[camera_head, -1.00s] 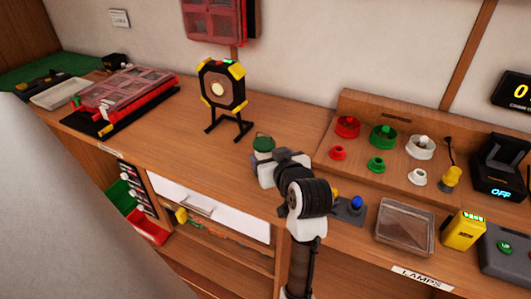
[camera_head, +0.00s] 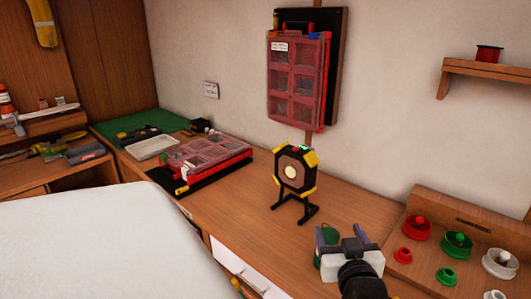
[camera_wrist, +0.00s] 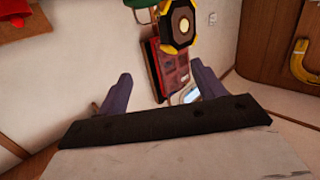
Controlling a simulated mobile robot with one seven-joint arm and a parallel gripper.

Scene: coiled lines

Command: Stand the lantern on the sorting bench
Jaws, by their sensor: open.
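A black and yellow eight-sided lamp (camera_head: 294,170) with a pale round face looks like the lantern. It stands upright on black feet on the wooden bench (camera_head: 245,200). My gripper (camera_head: 342,237) is open, to the lamp's right and nearer me, not touching it. A green rounded thing (camera_head: 328,236) stands by the fingers, partly hidden; I cannot tell whether they touch it. In the wrist view, the lamp (camera_wrist: 178,24) shows beyond the open, seemingly empty fingers (camera_wrist: 162,88). I cannot tell which surface is the sorting bench.
A red compartment case (camera_head: 210,155) lies left of the lamp, and another (camera_head: 298,80) hangs on the wall. A green mat (camera_head: 140,122) is at the far left corner. Red, green and white spools (camera_head: 457,243) sit at right. Bench between case and lamp is clear.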

